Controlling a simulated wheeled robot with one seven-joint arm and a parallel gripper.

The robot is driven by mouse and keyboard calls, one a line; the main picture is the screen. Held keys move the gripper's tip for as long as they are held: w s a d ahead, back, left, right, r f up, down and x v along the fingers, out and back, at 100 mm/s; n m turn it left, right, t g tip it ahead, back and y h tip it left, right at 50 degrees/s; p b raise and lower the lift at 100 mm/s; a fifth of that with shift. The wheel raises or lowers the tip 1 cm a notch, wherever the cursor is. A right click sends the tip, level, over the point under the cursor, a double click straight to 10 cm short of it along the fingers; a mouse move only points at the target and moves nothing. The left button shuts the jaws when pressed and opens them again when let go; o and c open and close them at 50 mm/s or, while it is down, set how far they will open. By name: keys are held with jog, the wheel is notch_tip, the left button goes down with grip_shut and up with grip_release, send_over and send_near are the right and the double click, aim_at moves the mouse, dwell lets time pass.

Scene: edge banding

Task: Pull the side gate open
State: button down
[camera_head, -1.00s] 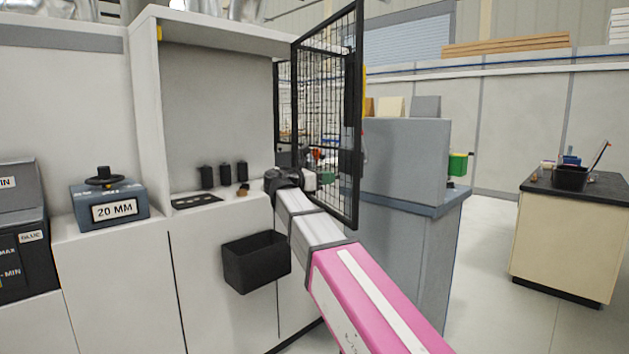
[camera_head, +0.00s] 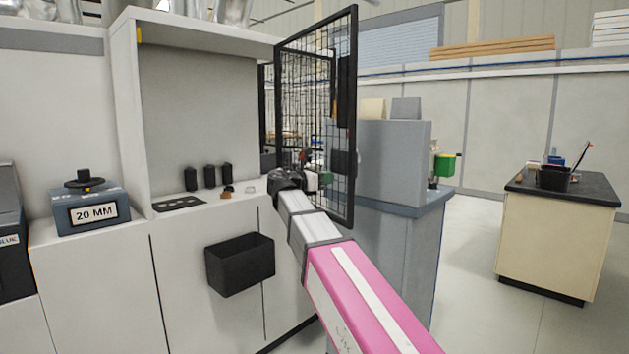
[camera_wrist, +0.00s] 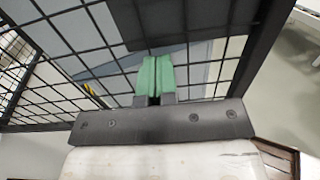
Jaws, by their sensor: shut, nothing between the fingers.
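The side gate (camera_head: 343,190) is a black-framed wire mesh panel. In the head view it stands swung out from the right side of the white machine, at an angle to it. In the wrist view its mesh (camera_wrist: 62,12) fills the upper part, with a dark plate (camera_wrist: 185,20) on it. My gripper (camera_wrist: 155,78) has green fingertips pressed together, with nothing between them. They point at the mesh just below the dark plate; I cannot tell whether they touch it.
A black bin (camera_head: 240,264) hangs on the machine's front, left of my arm. A box marked 20 MM (camera_head: 92,212) and several black knobs (camera_head: 209,176) are on the machine. A grey cabinet (camera_head: 395,160) stands behind the gate. Open floor lies between it and a dark-topped bench (camera_head: 555,235).

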jog(key=x, duration=0.9)
jog(key=shift+w, duration=0.1)
